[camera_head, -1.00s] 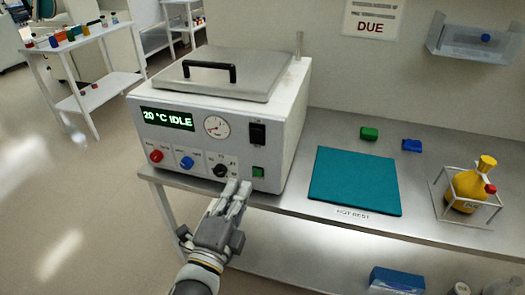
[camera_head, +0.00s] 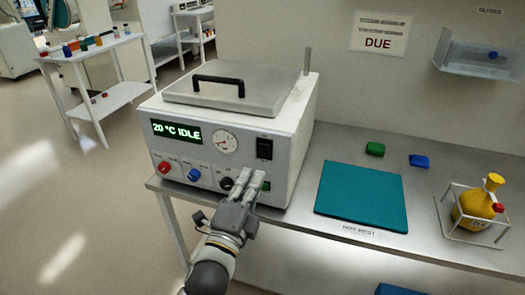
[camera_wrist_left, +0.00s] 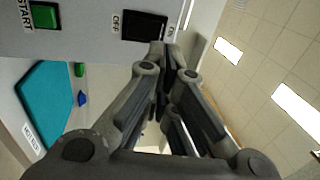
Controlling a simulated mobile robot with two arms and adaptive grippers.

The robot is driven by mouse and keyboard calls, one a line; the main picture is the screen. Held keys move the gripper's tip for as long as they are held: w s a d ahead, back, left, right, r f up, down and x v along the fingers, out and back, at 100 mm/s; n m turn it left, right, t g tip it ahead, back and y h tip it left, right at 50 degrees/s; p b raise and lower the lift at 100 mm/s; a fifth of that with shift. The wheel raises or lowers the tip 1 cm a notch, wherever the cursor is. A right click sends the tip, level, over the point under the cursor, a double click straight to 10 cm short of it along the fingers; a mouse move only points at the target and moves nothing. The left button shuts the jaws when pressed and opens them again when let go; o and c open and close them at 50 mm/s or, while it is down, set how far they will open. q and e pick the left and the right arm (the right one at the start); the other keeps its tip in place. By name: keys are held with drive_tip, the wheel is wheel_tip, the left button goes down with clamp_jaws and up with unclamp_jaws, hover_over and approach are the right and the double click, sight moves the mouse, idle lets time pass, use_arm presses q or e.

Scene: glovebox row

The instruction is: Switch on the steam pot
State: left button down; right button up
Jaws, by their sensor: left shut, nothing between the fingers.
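The steam pot (camera_head: 285,140) is a white box with a metal lid (camera_head: 240,85) on the bench at left. Its green display (camera_head: 176,131) reads "20 °C IDLE". A black power switch (camera_head: 264,149) is on the front panel's right side; in the left wrist view the switch (camera_wrist_left: 143,26) lies between OFF and ON labels. A green START button (camera_wrist_left: 45,15) also shows there. My left gripper (camera_head: 253,176) is shut and empty in front of the panel, just below the switch, partly covering the green button. Whether the fingertips touch the panel cannot be told. My right gripper is out of view.
Red (camera_head: 164,168), blue (camera_head: 193,175) and black (camera_head: 227,183) knobs sit along the lower panel. A teal mat (camera_head: 362,197) lies right of the pot. Green (camera_head: 375,149) and blue (camera_head: 419,161) blocks and a yellow flask (camera_head: 474,208) in a wire frame are farther right.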

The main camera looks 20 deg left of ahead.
sight(266, 146)
use_arm(q)
drive_tip(key=w, duration=0.2)
drive_tip(key=w+r, duration=0.1)
drive_tip(key=w, duration=0.5)
drive_tip(key=shift+d+r, duration=0.15)
drive_tip(key=shift+r, duration=0.15)
drive_tip(key=r+p, duration=0.1)
drive_tip(key=p, duration=0.3)
drive_tip(key=shift+w+g, duration=0.3)
drive_tip(key=shift+g, duration=0.1)
drive_tip(key=shift+f+b, duration=0.4)
drive_tip(key=shift+b, duration=0.15)
